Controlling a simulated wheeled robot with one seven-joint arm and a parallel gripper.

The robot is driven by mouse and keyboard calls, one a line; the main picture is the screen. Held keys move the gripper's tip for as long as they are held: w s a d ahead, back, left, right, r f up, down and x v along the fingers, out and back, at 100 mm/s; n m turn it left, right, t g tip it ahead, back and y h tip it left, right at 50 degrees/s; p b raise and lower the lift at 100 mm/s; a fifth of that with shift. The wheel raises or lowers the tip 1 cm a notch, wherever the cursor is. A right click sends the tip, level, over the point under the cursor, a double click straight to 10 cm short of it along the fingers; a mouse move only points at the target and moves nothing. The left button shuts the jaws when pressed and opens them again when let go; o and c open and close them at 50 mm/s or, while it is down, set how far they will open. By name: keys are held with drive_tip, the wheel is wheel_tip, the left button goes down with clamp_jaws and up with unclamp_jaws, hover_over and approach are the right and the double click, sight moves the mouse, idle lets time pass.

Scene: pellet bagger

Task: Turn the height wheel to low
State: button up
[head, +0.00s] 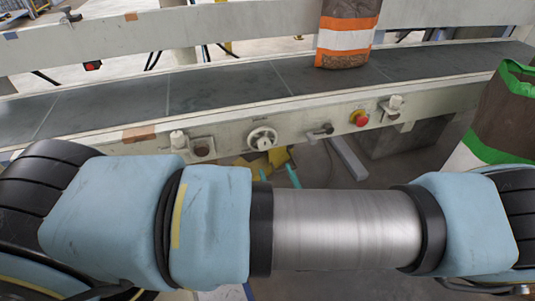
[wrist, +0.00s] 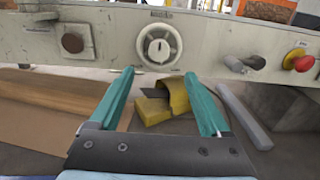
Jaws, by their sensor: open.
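The height wheel looks to be the round white dial with a dark centre and a pale handle (head: 262,138) on the conveyor's front rail. It also shows in the wrist view (wrist: 159,45), above and beyond my fingertips. Its label is too small to read. My gripper (wrist: 168,103) has two teal fingers spread apart with nothing between them. It is below and in front of the dial, not touching it. In the head view my arm hides most of the gripper; only a bit of teal shows below the dial.
A lever (head: 320,130) and a red button on yellow (head: 358,118) sit right of the dial; a brown knob (wrist: 72,43) sits left. A bag (head: 346,40) stands on the belt (head: 215,88). Yellow pieces (wrist: 172,100) and a grey bar (wrist: 243,115) lie on the floor.

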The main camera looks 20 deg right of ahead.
sight(265, 147)
drive_tip(key=w, duration=0.3)
drive_tip(key=w+b, duration=0.1)
drive_tip(key=w, duration=0.3)
drive_tip(key=w+d+b, duration=0.1)
drive_tip(key=w, duration=0.2)
drive_tip(key=shift+w, duration=0.15)
clamp_jaws()
idle(0.4)
